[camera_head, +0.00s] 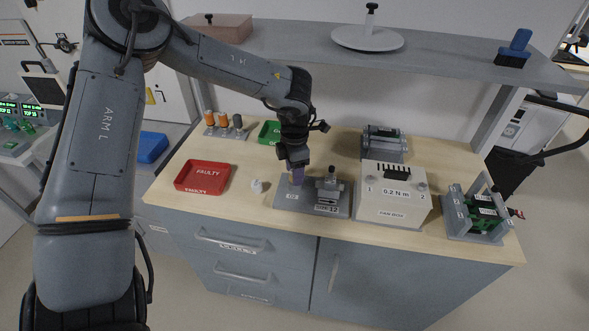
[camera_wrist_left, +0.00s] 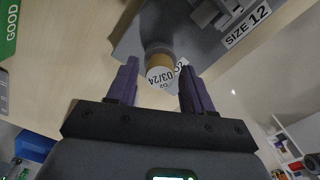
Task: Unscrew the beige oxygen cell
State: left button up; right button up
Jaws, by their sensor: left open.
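The beige oxygen cell (camera_wrist_left: 158,60) shows in the left wrist view as a short tan cylinder with a white end label, seated at a grey fitting on the grey plate (camera_head: 283,201). My left gripper (camera_head: 297,178) is over the left part of this plate, its purple fingers pointing down; it also shows in the left wrist view (camera_wrist_left: 159,68). It is open, with the cell between and slightly beyond the fingertips, and a gap on each side. In the head view the gripper mostly hides the cell. My right gripper is not in view.
A grey fixture (camera_head: 329,187) marked SIZE 12 stands close right of the gripper. Farther right are a white box (camera_head: 391,197) and a green-board fixture (camera_head: 484,212). A red FAULTY tray (camera_head: 203,177), a small white part (camera_head: 257,186) and a green tray (camera_head: 269,132) lie to the left.

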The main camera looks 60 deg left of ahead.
pick_arm(q)
jog(key=m+p, duration=0.1)
jog(key=m, duration=0.3)
jog(key=shift+r, duration=0.1)
jog(key=m, duration=0.4)
jog(key=shift+m, duration=0.4)
jog(key=shift+c, duration=0.3)
jog(key=c, duration=0.8)
jog(key=n+b, duration=0.1)
jog(key=n, duration=0.2)
jog(key=shift+f, duration=0.2)
jog(key=shift+n+b, duration=0.3)
jog(key=shift+n, duration=0.9)
jog(key=shift+r+n, duration=0.1)
jog(key=shift+n, duration=0.3)
